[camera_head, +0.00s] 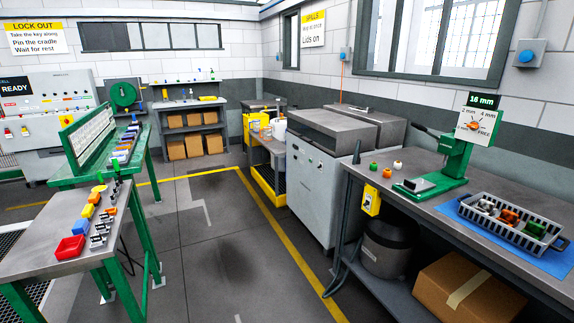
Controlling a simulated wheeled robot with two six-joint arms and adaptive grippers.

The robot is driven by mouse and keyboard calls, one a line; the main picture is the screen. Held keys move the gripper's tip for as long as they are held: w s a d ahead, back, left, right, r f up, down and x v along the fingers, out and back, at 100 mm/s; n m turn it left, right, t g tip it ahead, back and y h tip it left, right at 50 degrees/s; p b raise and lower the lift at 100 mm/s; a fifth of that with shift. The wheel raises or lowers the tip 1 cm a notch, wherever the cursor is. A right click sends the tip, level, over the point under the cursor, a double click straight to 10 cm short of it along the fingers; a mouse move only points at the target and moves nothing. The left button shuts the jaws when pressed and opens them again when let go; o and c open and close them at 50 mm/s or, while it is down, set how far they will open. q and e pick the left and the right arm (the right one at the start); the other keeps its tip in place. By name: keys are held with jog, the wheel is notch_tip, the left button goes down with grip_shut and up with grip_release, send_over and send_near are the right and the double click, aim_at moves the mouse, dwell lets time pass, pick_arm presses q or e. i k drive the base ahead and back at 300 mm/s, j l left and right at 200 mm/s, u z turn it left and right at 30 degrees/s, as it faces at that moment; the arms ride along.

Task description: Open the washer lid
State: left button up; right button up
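The washer appears to be the grey metal cabinet (312,185) standing right of the middle, beyond the workbench. Its flat grey lid (335,125) lies level on top and looks shut. Small controls and a label show on its front. A second grey lid or top (368,118) lies just behind it, with a small bar on it; I cannot tell whether it belongs to the same machine. Neither of my grippers is in view.
A workbench (450,195) with a green press (452,155) and a grey basket (510,222) fills the right. A green-legged bench (75,255) with small parts stands left. Open floor (215,250) lies between, with a yellow line (290,245) before the cabinet.

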aim_at(347, 130)
jog(key=i, duration=0.8)
jog(key=i+u, duration=0.1)
jog(key=i, duration=0.7)
jog(key=i+l+u, duration=0.1)
jog(key=i, duration=0.7)
jog(key=i+l, duration=0.25)
jog(key=i, duration=0.55)
